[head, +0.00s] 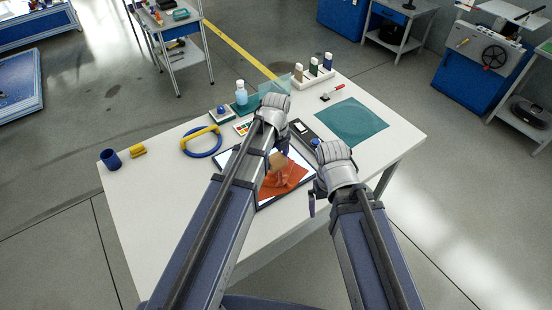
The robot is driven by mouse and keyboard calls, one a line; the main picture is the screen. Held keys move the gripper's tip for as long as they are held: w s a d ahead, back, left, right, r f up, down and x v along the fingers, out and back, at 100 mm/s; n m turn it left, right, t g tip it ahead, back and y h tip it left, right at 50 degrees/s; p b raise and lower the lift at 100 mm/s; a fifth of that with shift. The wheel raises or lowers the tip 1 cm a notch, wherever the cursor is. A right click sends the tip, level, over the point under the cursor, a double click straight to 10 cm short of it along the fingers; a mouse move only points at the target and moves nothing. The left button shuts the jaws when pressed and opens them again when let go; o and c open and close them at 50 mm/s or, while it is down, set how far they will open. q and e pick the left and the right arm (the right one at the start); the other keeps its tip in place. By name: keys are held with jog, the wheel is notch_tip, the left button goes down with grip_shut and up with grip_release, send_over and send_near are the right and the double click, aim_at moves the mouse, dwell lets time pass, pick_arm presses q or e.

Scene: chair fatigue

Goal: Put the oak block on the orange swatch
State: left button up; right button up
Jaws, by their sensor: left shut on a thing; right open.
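The oak block (278,162) is a small tan piece in the head view, just below my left gripper's fingers. My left gripper (282,149) is shut on it, and its arm hides part of that area. The orange swatch (288,181) lies rumpled on a dark-framed white board, directly beneath the block in the picture. I cannot tell whether the block touches the swatch. My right gripper (316,196) is open and empty beside the board's right edge, to the right of the swatch.
On the white table (150,220) are a teal mat (351,121), a red marker (332,92), a bottle rack (314,75), a white bottle (241,92), a blue-and-yellow ring (202,143), a blue cup (109,159) and yellow pieces (138,151). The table's left front is clear.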

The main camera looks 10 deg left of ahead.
pick_arm(q)
jog(key=shift+f+b, duration=1.1)
jog(key=shift+b, duration=0.05)
dwell(1.1)
jog(key=o, duration=1.3)
jog(key=shift+r, duration=0.15)
notch_tip(320, 180, up, 8)
jog(key=p, duration=0.8)
jog(key=shift+f, duration=0.2)
jog(key=shift+f, duration=0.2)
notch_tip(320, 180, down, 8)
jog(key=b, duration=0.8)
jog(key=shift+r, duration=0.3)
